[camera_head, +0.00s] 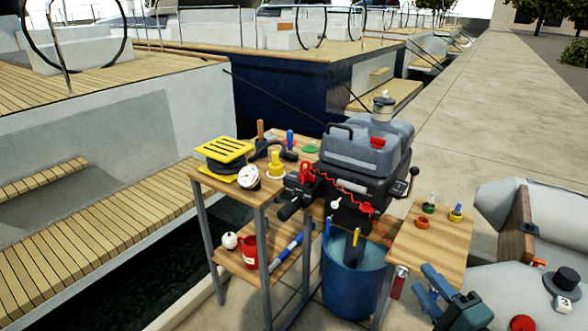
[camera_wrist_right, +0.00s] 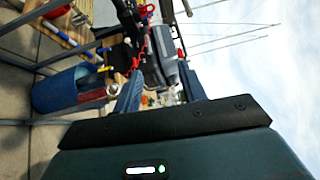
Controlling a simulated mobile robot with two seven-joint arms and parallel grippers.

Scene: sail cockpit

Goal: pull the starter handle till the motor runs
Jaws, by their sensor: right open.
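The grey outboard motor (camera_head: 362,152) is mounted at the back of the workbench, with a black lower cowl. It also shows in the right wrist view (camera_wrist_right: 158,62), turned sideways. A red coiled cord (camera_head: 345,178) hangs across its front. Small white and red pieces, one white knob (camera_head: 337,205) among them, sit on the front; I cannot tell for sure which is the starter handle. My right gripper (camera_head: 424,282) is open and empty, below and right of the motor, in front of the small right table. Its two blue fingers show apart in the right wrist view (camera_wrist_right: 160,92). My left gripper is not in view.
A blue bucket (camera_head: 352,285) with tools stands under the motor. The wooden bench (camera_head: 225,185) at left carries a yellow-topped object (camera_head: 225,150) and a gauge (camera_head: 248,176). A small wooden table (camera_head: 430,250) and a grey dinghy (camera_head: 500,205) are at right. Open dock lies behind.

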